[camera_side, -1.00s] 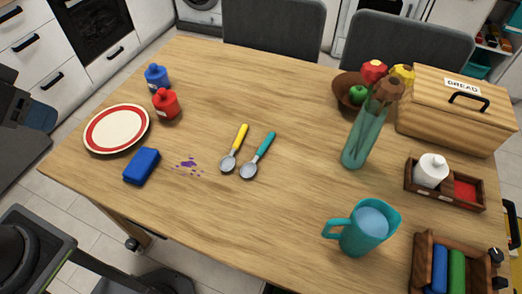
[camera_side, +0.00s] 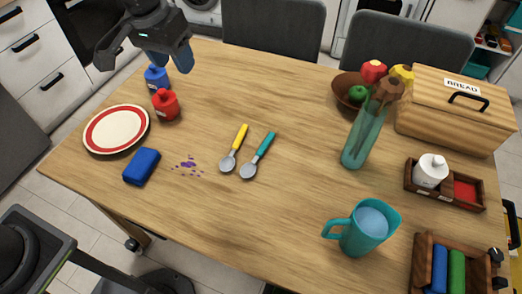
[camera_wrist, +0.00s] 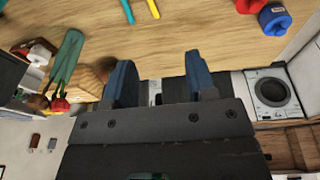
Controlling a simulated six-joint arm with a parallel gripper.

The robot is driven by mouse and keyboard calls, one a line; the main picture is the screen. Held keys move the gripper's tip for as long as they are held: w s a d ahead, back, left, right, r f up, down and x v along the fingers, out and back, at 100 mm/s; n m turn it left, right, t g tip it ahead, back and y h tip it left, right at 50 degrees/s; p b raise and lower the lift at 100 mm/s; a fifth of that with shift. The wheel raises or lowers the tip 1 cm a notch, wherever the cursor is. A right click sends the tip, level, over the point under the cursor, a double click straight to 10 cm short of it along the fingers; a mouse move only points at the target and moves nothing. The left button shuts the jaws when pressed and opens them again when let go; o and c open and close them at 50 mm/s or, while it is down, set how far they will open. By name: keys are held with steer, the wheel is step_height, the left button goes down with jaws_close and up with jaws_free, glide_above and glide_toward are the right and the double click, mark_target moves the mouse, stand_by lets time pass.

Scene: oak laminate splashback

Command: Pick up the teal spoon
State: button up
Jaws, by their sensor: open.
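The teal spoon (camera_side: 258,155) lies flat near the middle of the table, its metal bowl toward the front and its teal handle toward the back. A yellow spoon (camera_side: 234,149) lies beside it on the left. In the wrist view the teal handle (camera_wrist: 127,11) shows at the top edge, left of the yellow handle (camera_wrist: 153,8); both bowls are out of that view. My gripper (camera_side: 172,57) is above the table's back left corner, well away from the spoons. In the wrist view its two blue fingers (camera_wrist: 160,82) are apart with nothing between them.
Blue (camera_side: 156,77) and red (camera_side: 165,104) bottles stand below my gripper, near a red-rimmed plate (camera_side: 116,129). A blue sponge (camera_side: 141,166) lies beside purple spots (camera_side: 187,164). A glass vase with flowers (camera_side: 364,140) and a teal jug (camera_side: 362,232) stand to the right.

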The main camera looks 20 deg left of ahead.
steer(key=w+d+f+g, duration=0.1)
steer(key=w+d+f, duration=0.5)
steer(key=d+f, duration=0.25)
steer(key=g, duration=0.1)
glide_above(258, 154)
step_height(258, 154, down, 10)
steer(key=shift+m+y, duration=0.3)
steer(key=f, duration=0.7)
steer(key=shift+s+d+f, duration=0.1)
steer(key=shift+s+f, duration=0.25)
steer(key=shift+w+f, duration=0.15)
steer(key=shift+f, duration=1.3)
steer(key=shift+w+f, duration=0.1)
steer(key=shift+f, duration=1.3)
steer(key=shift+c, duration=0.4)
jaws_close()
